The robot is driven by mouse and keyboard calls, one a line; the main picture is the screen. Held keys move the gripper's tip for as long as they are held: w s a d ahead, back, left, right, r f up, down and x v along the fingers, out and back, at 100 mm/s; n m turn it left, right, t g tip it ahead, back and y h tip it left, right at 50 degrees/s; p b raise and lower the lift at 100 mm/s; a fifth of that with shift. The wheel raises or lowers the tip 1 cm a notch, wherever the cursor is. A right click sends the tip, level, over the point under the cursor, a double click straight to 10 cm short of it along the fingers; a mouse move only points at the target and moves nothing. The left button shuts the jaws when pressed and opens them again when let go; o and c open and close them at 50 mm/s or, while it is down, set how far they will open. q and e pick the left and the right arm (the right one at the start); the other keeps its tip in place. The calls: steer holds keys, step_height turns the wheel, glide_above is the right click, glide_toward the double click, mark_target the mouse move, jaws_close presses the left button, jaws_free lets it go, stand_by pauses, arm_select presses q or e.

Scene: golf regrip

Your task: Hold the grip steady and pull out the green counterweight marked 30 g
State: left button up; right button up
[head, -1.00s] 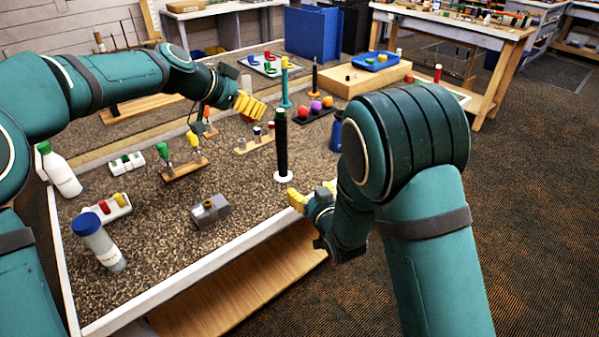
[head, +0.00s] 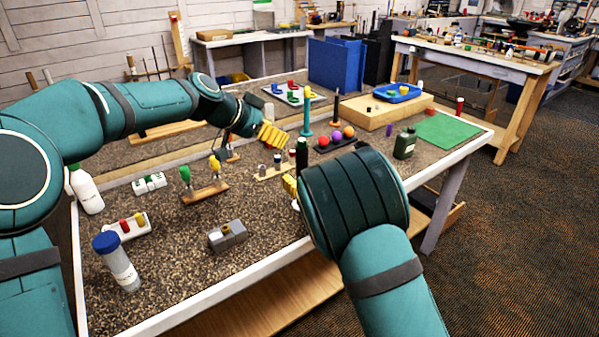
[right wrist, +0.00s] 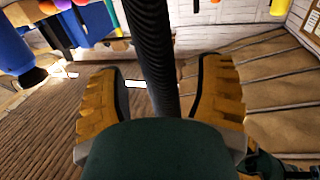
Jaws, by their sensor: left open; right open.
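The black ribbed grip (head: 302,155) stands upright on the bench near its front edge. My right arm hides its lower part in the head view. In the right wrist view the grip (right wrist: 152,50) runs between the two yellow fingers of my right gripper (right wrist: 160,90), with gaps beside it. This gripper is open. My left gripper (head: 271,134) has yellow fingers, is open, and hangs just left of the grip, apart from it.
A wooden rack (head: 205,194) with green- and yellow-handled tools, a grey block (head: 228,236) and a blue-capped bottle (head: 117,262) stand left of the grip. Behind it are a teal post (head: 307,112) and a ball tray (head: 336,146). A dark green bottle (head: 405,143) stands right.

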steer(key=shift+x, duration=1.55)
jaws_close()
